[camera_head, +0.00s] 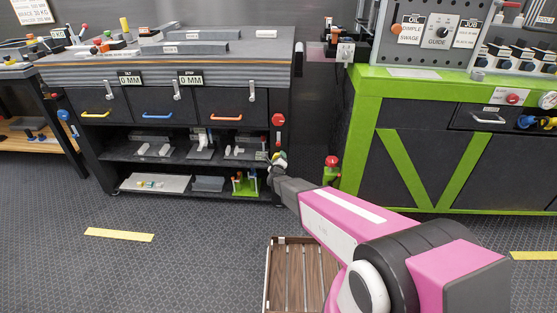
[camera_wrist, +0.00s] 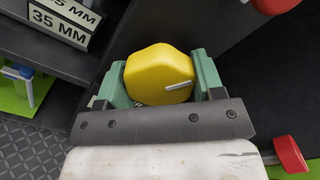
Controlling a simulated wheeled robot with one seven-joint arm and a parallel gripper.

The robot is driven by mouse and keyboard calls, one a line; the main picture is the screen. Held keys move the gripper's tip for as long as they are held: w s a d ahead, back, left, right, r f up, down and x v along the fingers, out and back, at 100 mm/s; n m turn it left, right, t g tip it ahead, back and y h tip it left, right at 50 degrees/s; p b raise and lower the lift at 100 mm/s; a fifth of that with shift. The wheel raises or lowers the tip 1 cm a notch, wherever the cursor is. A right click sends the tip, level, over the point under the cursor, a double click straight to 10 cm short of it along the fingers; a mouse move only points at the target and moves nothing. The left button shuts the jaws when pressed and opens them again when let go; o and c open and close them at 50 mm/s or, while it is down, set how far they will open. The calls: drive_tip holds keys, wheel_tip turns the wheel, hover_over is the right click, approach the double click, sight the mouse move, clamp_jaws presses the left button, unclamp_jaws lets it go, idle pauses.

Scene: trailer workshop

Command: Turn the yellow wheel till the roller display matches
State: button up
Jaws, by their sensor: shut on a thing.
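The yellow wheel (camera_wrist: 160,72), a rounded knob with a pale line marking on its face, sits between the green fingers of my gripper (camera_wrist: 161,82) in the wrist view. The fingers are shut on it from both sides. The line points to the right and slightly up. At the upper left, two stacked white plates (camera_wrist: 58,27) show black figures; the lower reads 35 MM, and the upper, partly cut off, ends in 5 MM. I cannot tell which is the roller display. In the head view my gripper (camera_head: 278,161) is at the right end of the dark bench's shelves.
The dark bench (camera_head: 170,66) carries two plates reading 0 MM. A red knob (camera_head: 278,119) is above my gripper, and a red-topped green item (camera_head: 331,166) stands to its right. A green-framed bench (camera_head: 355,125) is further right. A slatted wooden crate (camera_head: 269,272) lies on the floor below my arm.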

drive_tip(key=n, duration=0.5)
drive_tip(key=shift+n, duration=0.3)
drive_tip(key=n, duration=1.1)
drive_tip(key=shift+n, duration=0.4)
drive_tip(key=n, duration=0.5)
drive_tip(key=shift+a, duration=0.1)
drive_tip(key=shift+n, duration=0.4)
drive_tip(key=o, duration=0.9)
drive_tip(key=shift+r, duration=0.1)
